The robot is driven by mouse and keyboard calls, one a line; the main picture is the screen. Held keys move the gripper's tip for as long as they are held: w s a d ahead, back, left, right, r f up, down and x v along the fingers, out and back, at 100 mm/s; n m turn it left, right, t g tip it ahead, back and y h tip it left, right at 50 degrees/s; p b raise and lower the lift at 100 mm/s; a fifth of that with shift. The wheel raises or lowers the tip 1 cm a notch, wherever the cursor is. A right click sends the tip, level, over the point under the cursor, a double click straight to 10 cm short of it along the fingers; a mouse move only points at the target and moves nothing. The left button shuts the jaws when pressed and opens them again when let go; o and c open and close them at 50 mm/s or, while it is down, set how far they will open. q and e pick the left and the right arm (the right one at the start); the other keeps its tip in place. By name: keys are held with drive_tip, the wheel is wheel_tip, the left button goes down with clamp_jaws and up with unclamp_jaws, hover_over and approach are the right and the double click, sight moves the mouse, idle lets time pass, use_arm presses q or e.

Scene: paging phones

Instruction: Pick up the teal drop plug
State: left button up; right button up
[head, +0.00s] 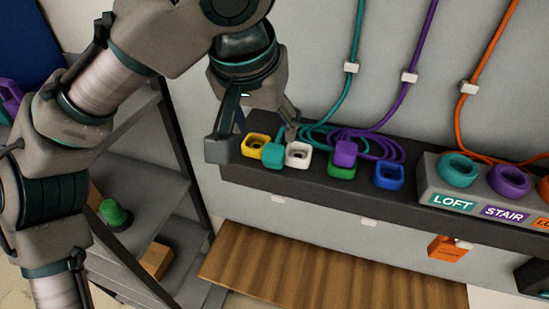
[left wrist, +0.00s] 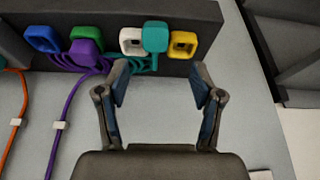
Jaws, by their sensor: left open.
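The teal drop plug (head: 272,155) sits on the dark ledge between a yellow square socket block (head: 255,145) and a white one (head: 298,154). Its teal cord coils behind it. In the left wrist view the teal plug (left wrist: 155,37) lies ahead, between the white block (left wrist: 132,41) and the yellow block (left wrist: 183,44). My left gripper (head: 257,138) is open over this end of the ledge. In the left wrist view its two fingers (left wrist: 160,78) stand apart with the plug beyond the gap, and nothing is held. My right gripper is not in view.
A purple plug (head: 345,153) sits at the green block (head: 341,171), with a blue block (head: 388,175) beside it. The grey LOFT and STAIR panel (head: 431,186) stands further right. Purple and orange cords run up the wall. A dark shelf rack (head: 150,190) stands left.

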sight(274, 148)
use_arm(q)
drive_tip(key=x, duration=0.3)
drive_tip(key=shift+w+d, duration=0.25)
drive_tip(key=shift+w, duration=0.05)
drive_tip(key=shift+s+f, duration=0.1)
drive_tip(key=shift+f, duration=0.15)
drive_tip(key=p+x, duration=0.1)
drive_tip(key=x, duration=0.3)
drive_tip(key=shift+f, duration=0.35)
drive_tip(key=shift+d, duration=0.15)
drive_tip(key=c, duration=0.4)
drive_tip(key=shift+d, duration=0.1)
drive_tip(key=c, duration=0.8)
drive_tip(key=shift+c, duration=0.2)
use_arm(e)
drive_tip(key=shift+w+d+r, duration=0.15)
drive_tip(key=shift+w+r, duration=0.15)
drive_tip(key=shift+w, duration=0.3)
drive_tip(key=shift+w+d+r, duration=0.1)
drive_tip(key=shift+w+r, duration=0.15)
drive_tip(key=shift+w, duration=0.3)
use_arm(q)
clamp_jaws()
